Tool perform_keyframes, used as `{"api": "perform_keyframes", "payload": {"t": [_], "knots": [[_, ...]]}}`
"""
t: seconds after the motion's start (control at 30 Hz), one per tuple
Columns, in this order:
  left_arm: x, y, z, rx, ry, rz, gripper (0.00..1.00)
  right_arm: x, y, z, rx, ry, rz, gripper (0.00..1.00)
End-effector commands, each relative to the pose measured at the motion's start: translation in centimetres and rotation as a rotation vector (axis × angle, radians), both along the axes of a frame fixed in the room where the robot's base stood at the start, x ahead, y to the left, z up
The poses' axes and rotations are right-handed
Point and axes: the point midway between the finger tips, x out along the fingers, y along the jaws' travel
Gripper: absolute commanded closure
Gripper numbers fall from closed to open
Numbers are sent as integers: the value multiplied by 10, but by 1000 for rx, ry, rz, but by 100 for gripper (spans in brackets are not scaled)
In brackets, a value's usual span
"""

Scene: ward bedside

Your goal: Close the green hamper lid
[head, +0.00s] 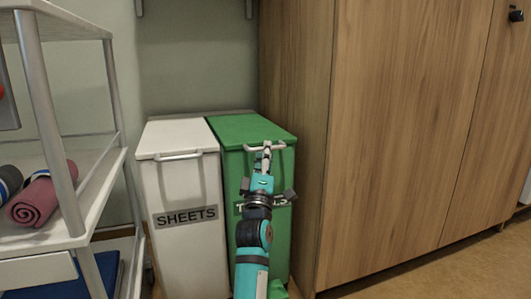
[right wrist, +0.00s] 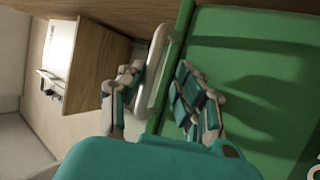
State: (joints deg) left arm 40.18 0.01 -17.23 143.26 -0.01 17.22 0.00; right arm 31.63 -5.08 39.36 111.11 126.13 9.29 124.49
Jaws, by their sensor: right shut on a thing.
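The green hamper (head: 232,170) stands between a white hamper and a wooden cabinet. Its green lid (head: 240,127) lies down over the top, and no gap shows under it. A pale bar handle (head: 281,146) sits at the lid's front edge. My right gripper (head: 265,156) reaches up in front of the hamper and is shut on this handle. In the right wrist view the fingers (right wrist: 160,98) lie on both sides of the handle (right wrist: 154,68), beside the green hamper surface (right wrist: 255,75). My arm hides part of the front label. My left gripper is not in view.
The white hamper (head: 183,185), labelled SHEETS, stands close on the left with its lid down. The wooden cabinet (head: 390,140) is close on the right. A metal shelf cart (head: 115,165) with a rolled pink towel (head: 38,203) stands at far left. Floor shows at lower right.

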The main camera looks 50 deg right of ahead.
Motion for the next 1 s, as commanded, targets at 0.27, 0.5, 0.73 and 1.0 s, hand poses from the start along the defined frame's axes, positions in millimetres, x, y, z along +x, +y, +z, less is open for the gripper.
{"api": "perform_keyframes", "payload": {"t": [0.27,0.5,0.73,1.0], "knots": [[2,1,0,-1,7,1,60,2,-2,-3,11,7,1,78],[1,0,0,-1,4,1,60,0,0,39,-1,-1,0,78],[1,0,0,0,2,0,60,-1,1,82,-2,-3,0,78],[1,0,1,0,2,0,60,-1,2,103,-2,-3,0,78]]}}
